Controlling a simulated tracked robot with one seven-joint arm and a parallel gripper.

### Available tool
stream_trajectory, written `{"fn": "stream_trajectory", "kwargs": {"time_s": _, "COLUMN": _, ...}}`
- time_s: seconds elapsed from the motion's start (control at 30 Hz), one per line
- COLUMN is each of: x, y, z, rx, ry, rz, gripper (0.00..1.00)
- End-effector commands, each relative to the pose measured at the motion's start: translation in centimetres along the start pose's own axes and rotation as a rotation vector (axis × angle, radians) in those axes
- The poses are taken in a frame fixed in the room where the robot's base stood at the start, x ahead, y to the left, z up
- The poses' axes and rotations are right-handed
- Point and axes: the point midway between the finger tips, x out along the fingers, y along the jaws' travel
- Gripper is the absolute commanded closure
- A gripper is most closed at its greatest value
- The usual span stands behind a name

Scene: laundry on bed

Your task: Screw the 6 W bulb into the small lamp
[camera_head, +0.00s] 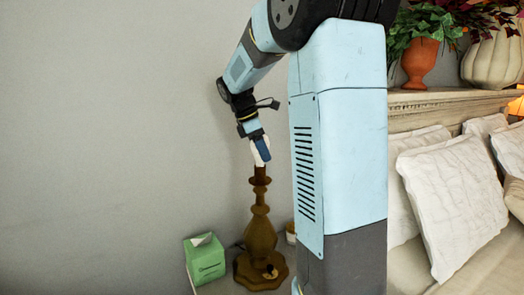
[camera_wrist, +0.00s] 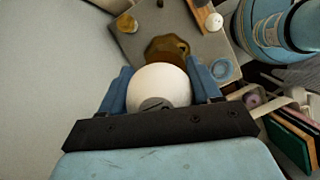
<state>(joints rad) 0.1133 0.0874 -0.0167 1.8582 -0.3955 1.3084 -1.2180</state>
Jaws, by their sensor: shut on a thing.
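My gripper (camera_head: 261,152) points down over the brown lamp (camera_head: 260,232) and is shut on a white round bulb (camera_head: 257,155). In the wrist view, the bulb (camera_wrist: 160,84) sits between the two blue fingers of my gripper (camera_wrist: 161,78). The bulb is right at the top of the lamp's slim neck; I cannot tell whether its base is in the socket, as that end is hidden. The lamp stands upright on its wide base, which shows beyond the bulb in the wrist view (camera_wrist: 166,46). No wattage marking is readable.
A green box (camera_head: 205,260) stands left of the lamp on the bedside table (camera_head: 220,287). A small pot (camera_head: 290,232) is close behind it on the right. A blue round dish (camera_wrist: 222,70) shows in the wrist view. The bed with white pillows (camera_head: 452,198) is at right.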

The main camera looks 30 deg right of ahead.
Motion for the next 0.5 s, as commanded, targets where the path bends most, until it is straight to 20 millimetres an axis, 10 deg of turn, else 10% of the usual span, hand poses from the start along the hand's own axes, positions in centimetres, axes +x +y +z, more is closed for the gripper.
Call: {"fn": "stream_trajectory", "kwargs": {"time_s": 0.5, "x": 0.04, "y": -0.24, "z": -0.04, "rx": 0.267, "ry": -0.001, "rz": -0.112, "gripper": 0.68}}
